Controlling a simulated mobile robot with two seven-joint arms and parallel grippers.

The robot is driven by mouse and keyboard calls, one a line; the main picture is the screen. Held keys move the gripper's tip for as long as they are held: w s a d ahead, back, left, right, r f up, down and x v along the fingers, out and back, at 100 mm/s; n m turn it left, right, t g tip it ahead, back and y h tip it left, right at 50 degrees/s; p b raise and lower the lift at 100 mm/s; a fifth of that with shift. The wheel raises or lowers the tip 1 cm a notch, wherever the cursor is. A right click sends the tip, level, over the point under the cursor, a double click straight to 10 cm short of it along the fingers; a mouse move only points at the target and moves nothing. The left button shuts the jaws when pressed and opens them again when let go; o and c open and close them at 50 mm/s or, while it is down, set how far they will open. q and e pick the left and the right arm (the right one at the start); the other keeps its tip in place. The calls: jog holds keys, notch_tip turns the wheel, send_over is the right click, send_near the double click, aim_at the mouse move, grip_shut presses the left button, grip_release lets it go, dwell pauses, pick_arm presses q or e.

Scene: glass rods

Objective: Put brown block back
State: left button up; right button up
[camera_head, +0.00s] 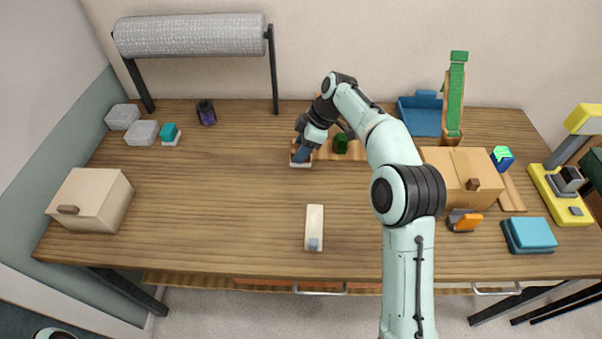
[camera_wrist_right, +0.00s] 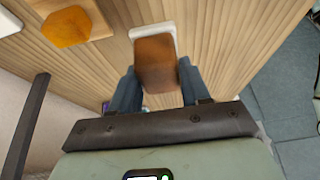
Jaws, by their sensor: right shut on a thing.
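The brown block (camera_head: 300,152) is at the right gripper's fingertips in the head view, mostly hidden by the gripper. In the wrist view the brown block (camera_wrist_right: 155,63) shows between the two blue-grey fingers. My right gripper (camera_wrist_right: 155,90) is shut on it. A small white base (camera_head: 301,164) lies under the block on the table; its white edge (camera_wrist_right: 153,29) shows past the block in the wrist view. I cannot tell whether block and base touch. My right gripper also shows in the head view (camera_head: 303,150).
A wooden board with a dark green piece (camera_head: 341,143) is just right of the right gripper. A white block (camera_head: 314,226) lies nearer the front. A teal block (camera_head: 169,132) and a beige box (camera_head: 90,199) are at left. The table's middle left is clear.

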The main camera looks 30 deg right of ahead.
notch_tip(320, 180, down, 4)
jog(key=shift+w+f, duration=0.1)
jog(key=shift+f, duration=0.05)
jog(key=shift+f+b, duration=0.4)
jog(key=shift+f, duration=1.8)
jog(key=shift+f, duration=0.15)
jog(key=o, duration=1.3)
jog(key=shift+c, duration=0.2)
jog(key=shift+r, duration=0.35)
jog(key=p+v, duration=0.1)
jog(key=v, duration=1)
jog(key=shift+r, duration=0.25)
